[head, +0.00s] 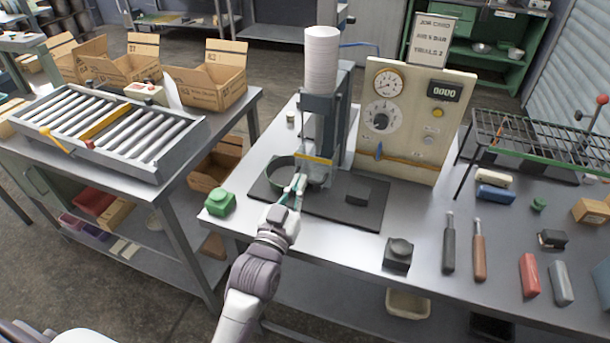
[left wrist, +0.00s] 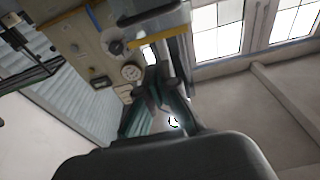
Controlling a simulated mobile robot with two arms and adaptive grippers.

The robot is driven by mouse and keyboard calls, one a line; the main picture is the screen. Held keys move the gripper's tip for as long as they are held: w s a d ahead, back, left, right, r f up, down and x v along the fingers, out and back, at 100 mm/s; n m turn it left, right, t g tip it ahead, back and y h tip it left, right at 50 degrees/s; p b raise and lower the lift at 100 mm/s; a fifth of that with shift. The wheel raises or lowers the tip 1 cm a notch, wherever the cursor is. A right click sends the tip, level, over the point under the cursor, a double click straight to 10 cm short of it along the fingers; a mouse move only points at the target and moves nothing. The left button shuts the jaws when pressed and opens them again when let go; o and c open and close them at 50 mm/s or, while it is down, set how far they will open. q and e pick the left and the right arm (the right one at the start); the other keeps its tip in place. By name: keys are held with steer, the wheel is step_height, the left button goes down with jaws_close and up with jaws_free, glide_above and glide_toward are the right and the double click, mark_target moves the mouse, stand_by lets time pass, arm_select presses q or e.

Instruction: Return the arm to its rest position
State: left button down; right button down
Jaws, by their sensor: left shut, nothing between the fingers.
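My left gripper (head: 298,184) is shut and empty in the head view. It is in front of the grey press-like machine (head: 322,125), over the front part of the dark mat (head: 265,193). A dark round pan (head: 279,173) sits on the mat just left of and behind the gripper, partly hidden by it and the machine. I cannot tell whether they touch. In the left wrist view the gripper fingers (left wrist: 160,105) point toward the ceiling and windows, with no object between them. My right gripper is not in view.
A panel with dials (head: 420,115) stands right of the machine. Tools and a wire rack (head: 540,140) are at the right. A roller tray (head: 100,125) stands on the left table.

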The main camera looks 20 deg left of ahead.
arm_select(q)
steer(key=s+a+f+m+g, duration=0.1)
steer(key=s+f+g, duration=0.75)
steer(key=s, duration=0.45)
steer(key=s+a+f+m+g, duration=0.1)
steer(key=s+a+f+g, duration=0.1)
steer(key=s+f+g, duration=0.75)
steer(key=s+f, duration=0.4)
steer(key=f, duration=1)
steer(key=s+f, duration=0.3)
steer(key=f, duration=1)
steer(key=s+a+f, duration=0.2)
steer(key=s+f, duration=1.3)
steer(key=s, duration=0.1)
steer(key=shift+a+f+g+y+b, duration=0.3)
steer(key=shift+a+f+g+b, duration=0.1)
steer(key=shift+s, duration=0.1)
